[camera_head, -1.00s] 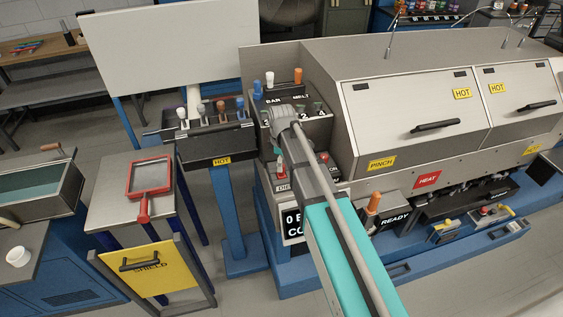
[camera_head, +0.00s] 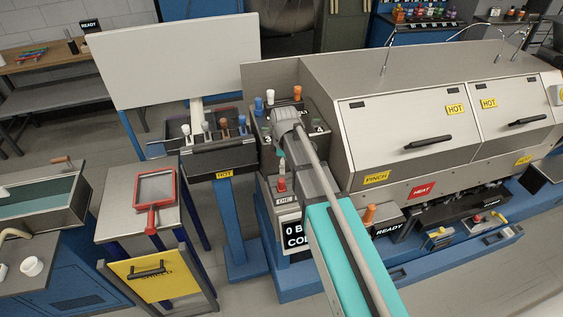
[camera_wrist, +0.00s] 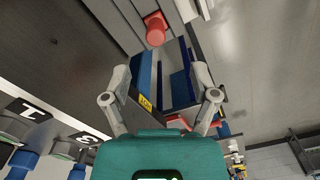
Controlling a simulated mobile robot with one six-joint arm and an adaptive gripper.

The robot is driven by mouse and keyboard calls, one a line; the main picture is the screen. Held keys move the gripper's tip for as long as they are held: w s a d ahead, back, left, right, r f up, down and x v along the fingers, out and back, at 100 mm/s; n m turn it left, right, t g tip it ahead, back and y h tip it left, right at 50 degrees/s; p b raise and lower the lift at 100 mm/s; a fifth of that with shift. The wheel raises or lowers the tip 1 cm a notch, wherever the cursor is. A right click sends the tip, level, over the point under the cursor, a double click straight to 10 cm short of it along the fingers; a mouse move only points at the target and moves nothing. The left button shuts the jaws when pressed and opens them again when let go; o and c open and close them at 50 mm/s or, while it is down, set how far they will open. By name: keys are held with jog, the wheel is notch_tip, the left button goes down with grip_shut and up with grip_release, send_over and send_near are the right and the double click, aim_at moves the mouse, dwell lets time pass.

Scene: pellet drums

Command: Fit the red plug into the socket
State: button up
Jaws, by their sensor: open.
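A red plug-like piece (camera_head: 282,184) stands on the low DIE block at the front of the machine. In the wrist view a red cylinder on a square red base (camera_wrist: 155,30) shows beyond the fingertips; I cannot tell if it is the same piece. My gripper (camera_wrist: 165,75) is open and nothing shows held between its fingers. In the head view my own wrist hides most of the gripper and part of the numbered socket panel (camera_head: 318,127). In the wrist view the panel's labels 1 and 3 (camera_wrist: 30,110) show at lower left, beside round grey fittings. I cannot tell which socket matches.
White, blue and orange plugs (camera_head: 297,93) stand at the panel's back. A black rack marked HOT (camera_head: 224,162) holds several coloured plugs at left. An orange-topped piece (camera_head: 369,213) stands by the READY label. The large grey machine (camera_head: 405,130) blocks the right side.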

jog(key=s+d+r+p, duration=0.3)
jog(key=s+d, duration=0.5)
jog(key=s, duration=0.3)
jog(key=shift+d+r, duration=0.2)
jog(key=shift+r, duration=0.05)
dwell(0.9)
jog(key=s+d+f+m+b, duration=0.2)
jog(key=d+f+m+b, duration=0.2)
jog(key=f+m+b, duration=0.2)
jog(key=s+d+f+m+b, duration=0.2)
jog(key=d+f+m+b, duration=0.2)
jog(key=m, duration=0.6)
notch_tip(320, 180, down, 2)
jog(key=shift+s+f+b, duration=0.1)
jog(key=shift+s+b, duration=0.3)
jog(key=shift+b, duration=0.5)
